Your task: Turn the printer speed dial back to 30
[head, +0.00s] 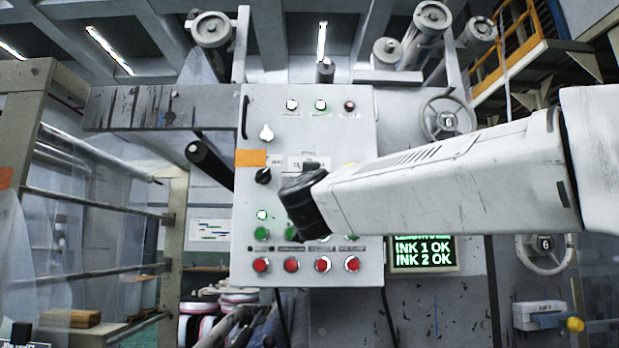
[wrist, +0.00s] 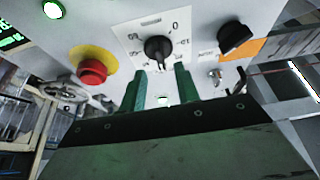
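The printer speed dial (wrist: 158,49) is a black knob on a white scale plate (wrist: 180,27) in the wrist view, with 0 and 60 legible. The other numbers are partly hidden or too small, and I cannot tell which mark the knob points to. My gripper (wrist: 160,76) has its two green fingers apart, with the tips just below the knob in the picture.
A red button (wrist: 92,72) on a yellow ring is left of the dial in the wrist view. A black selector knob (wrist: 235,38) and a toggle switch (wrist: 215,76) are to the right. The grey panel (head: 365,115) carries green and red buttons (head: 291,265) below. A screen (head: 423,252) reads INK OK.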

